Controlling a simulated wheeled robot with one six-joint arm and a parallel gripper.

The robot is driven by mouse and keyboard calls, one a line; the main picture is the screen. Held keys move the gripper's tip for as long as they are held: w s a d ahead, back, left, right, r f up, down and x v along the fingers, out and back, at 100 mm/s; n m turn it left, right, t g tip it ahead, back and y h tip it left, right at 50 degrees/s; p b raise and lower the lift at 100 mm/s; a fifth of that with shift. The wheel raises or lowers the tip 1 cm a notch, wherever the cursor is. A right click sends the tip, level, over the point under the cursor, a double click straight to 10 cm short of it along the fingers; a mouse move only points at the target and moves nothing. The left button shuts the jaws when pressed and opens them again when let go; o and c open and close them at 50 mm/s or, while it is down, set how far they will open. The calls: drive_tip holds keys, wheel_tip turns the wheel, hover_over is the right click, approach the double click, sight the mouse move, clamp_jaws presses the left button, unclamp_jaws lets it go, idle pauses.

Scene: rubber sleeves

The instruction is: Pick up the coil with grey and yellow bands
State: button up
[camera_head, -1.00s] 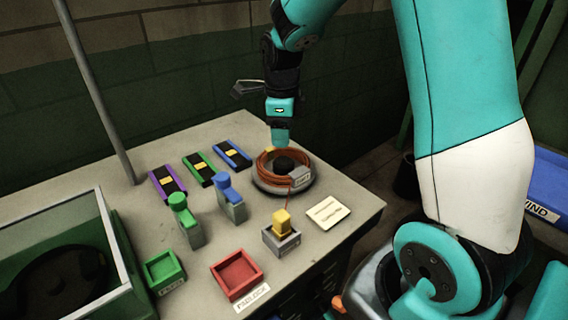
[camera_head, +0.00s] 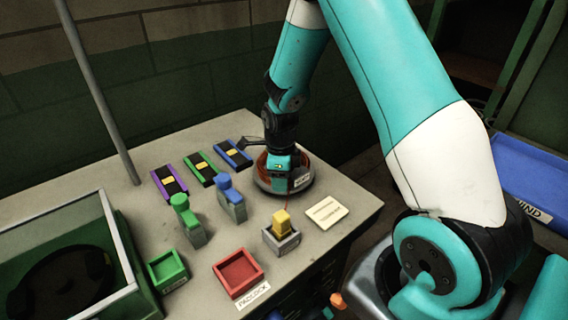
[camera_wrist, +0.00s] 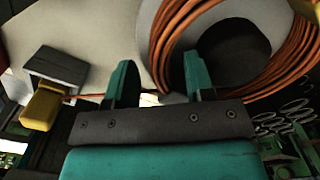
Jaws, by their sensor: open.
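An orange coil of cable lies around a dark hub on a round grey base at the table's back right; part of the coil (camera_head: 312,166) shows beside my gripper in the head view. My gripper (camera_head: 281,178) is low over the coil's near left side and hides much of it. In the wrist view the open teal fingers (camera_wrist: 160,62) stand on either side of the left part of the coil (camera_wrist: 163,40), with the dark hub (camera_wrist: 232,50) to the right. I cannot make out grey and yellow bands now. Contact with the coil is unclear.
A yellow block (camera_head: 281,220) sits in a grey holder near the coil, with a thin orange line between them. A white card (camera_head: 326,212), blue (camera_head: 229,188) and green (camera_head: 183,212) upright pieces, a red tray (camera_head: 238,270) and a green tray (camera_head: 166,269) stand nearby.

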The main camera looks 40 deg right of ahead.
clamp_jaws()
drive_tip(key=shift+r, duration=0.2)
